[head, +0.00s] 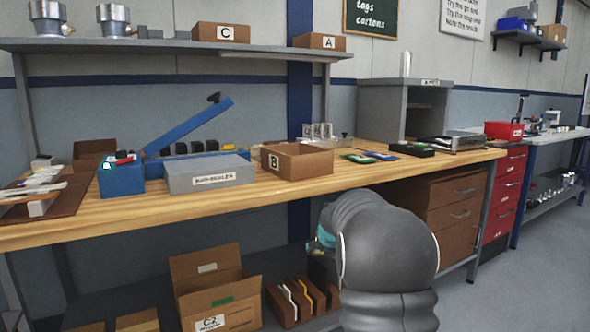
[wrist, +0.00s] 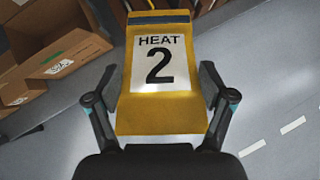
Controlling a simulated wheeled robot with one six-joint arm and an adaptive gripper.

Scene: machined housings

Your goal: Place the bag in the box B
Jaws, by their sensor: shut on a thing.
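A yellow bag (wrist: 162,118) with a white label reading "HEAT 2" and a dark band along its far edge fills the middle of the wrist view. My gripper (wrist: 160,98) is shut on it, one finger at each side. In the head view the bag is not clearly seen, and my grey arm hides most of the gripper. Box B (head: 316,165) is an open brown carton on the wooden bench, above and left of my arm in the head view. Its inside is mostly hidden.
Boxes C (head: 220,33) and A (head: 320,41) stand on the shelf above. An open carton (head: 225,301) labelled C2 stands below the bench.

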